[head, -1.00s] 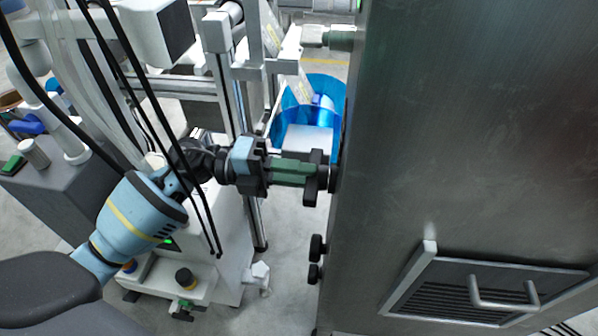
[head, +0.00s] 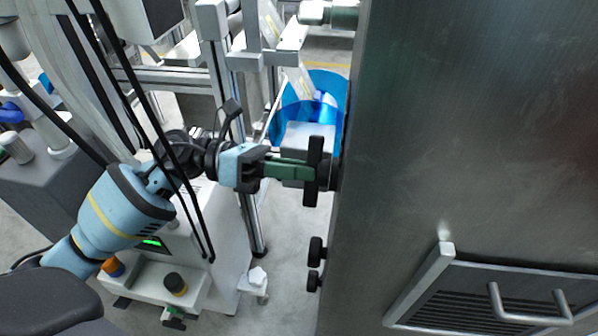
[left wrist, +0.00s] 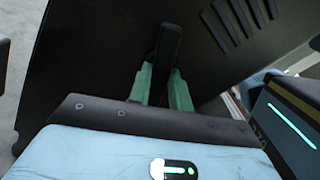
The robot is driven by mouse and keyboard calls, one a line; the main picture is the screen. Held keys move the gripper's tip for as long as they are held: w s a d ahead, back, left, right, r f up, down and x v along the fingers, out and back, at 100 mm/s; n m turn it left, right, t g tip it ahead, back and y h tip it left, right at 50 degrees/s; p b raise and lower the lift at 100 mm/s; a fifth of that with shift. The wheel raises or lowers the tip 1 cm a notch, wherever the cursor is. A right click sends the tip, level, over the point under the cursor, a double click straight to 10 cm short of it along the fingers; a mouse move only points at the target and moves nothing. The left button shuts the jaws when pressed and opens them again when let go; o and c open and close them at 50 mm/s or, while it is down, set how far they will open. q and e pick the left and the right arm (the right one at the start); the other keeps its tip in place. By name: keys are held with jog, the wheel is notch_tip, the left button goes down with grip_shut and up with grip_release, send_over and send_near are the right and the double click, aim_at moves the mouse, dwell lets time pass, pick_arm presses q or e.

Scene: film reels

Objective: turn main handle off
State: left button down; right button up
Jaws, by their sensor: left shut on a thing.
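A black bar-shaped handle (head: 314,172) stands out from the left side of the tall metal cabinet (head: 460,130). It looks near upright in the head view. My left gripper (head: 306,170) reaches it from the left, its green fingers closed on the bar. In the left wrist view the black handle (left wrist: 168,50) sits between the two green fingertips (left wrist: 163,80), against the dark cabinet side (left wrist: 90,50). The handle's mount is mostly hidden. My right gripper is not in either current view.
A blue transparent bin (head: 325,90) is behind. A vent panel with a handle (head: 500,295) is on the cabinet front.

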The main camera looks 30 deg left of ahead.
pick_arm(q)
jog(key=m+b, duration=0.4)
jog(key=m, duration=0.2)
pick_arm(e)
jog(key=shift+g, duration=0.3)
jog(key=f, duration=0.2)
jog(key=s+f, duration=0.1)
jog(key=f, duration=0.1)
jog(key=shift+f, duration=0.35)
pick_arm(q)
jog(key=shift+m, duration=0.3)
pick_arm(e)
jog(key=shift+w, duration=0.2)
pick_arm(q)
jog(key=c, duration=1.5)
grip_release()
jog(key=shift+o, duration=1.1)
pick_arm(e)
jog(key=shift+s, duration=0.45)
